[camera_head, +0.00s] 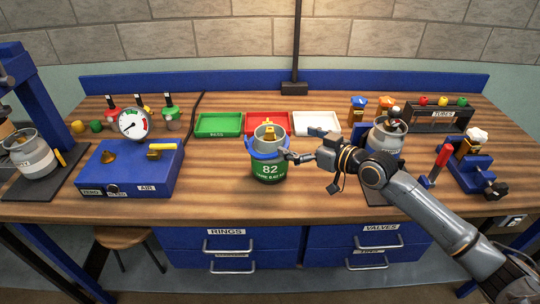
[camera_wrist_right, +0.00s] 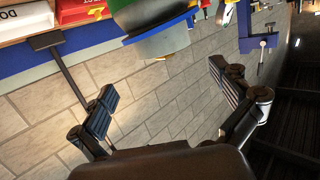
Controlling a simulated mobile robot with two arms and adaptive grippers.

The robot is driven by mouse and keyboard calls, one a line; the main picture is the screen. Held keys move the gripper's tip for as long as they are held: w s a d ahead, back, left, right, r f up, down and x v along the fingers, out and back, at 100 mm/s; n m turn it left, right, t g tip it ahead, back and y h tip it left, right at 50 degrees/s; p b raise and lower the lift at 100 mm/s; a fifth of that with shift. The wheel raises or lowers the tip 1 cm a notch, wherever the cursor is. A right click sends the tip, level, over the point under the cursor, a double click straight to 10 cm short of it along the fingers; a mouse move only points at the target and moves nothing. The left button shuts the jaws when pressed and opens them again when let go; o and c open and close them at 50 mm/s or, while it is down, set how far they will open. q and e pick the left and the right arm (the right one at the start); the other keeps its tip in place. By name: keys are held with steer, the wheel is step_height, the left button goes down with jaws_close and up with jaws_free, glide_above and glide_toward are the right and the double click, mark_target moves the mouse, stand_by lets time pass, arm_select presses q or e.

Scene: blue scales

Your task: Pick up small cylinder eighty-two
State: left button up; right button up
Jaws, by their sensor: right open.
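The small cylinder eighty-two (camera_head: 270,172) stands upright on the wooden bench near the middle. It has a green lower body marked 82, a blue band, a grey upper part and a brass valve on top. Its grey, blue and green parts also show at the top of the right wrist view (camera_wrist_right: 158,40), cut off by the edge. My right gripper (camera_head: 292,157) is open, beside the cylinder's right side at about the height of the blue band. In the wrist view the fingers (camera_wrist_right: 163,80) are spread with nothing between them. I cannot tell whether they touch the cylinder. My left gripper is not in view.
Green (camera_head: 218,124), red (camera_head: 256,131) and white (camera_head: 317,123) trays lie behind the cylinder. A blue gauge box (camera_head: 130,172) is to the left. Another grey cylinder (camera_head: 384,138) stands behind my right arm. A blue clamp (camera_head: 470,172) is at the right. Bench front left of the cylinder is clear.

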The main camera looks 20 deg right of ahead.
mark_target(274, 135)
steer(key=x, duration=0.4)
steer(key=shift+p, duration=0.3)
steer(key=shift+w+a+f, duration=0.1)
steer(key=shift+w+a, duration=0.25)
steer(key=x, duration=0.2)
steer(key=p+x, duration=0.1)
steer(key=x, duration=0.1)
steer(key=shift+w+a+f+p, duration=0.15)
steer(key=shift+a+f+p, duration=0.15)
steer(key=shift+f, duration=0.15)
steer(key=shift+d, duration=0.1)
steer(key=shift+c, duration=1.1)
steer(key=c, duration=1.4)
steer(key=shift+r, duration=0.15)
steer(key=shift+c, duration=0.9)
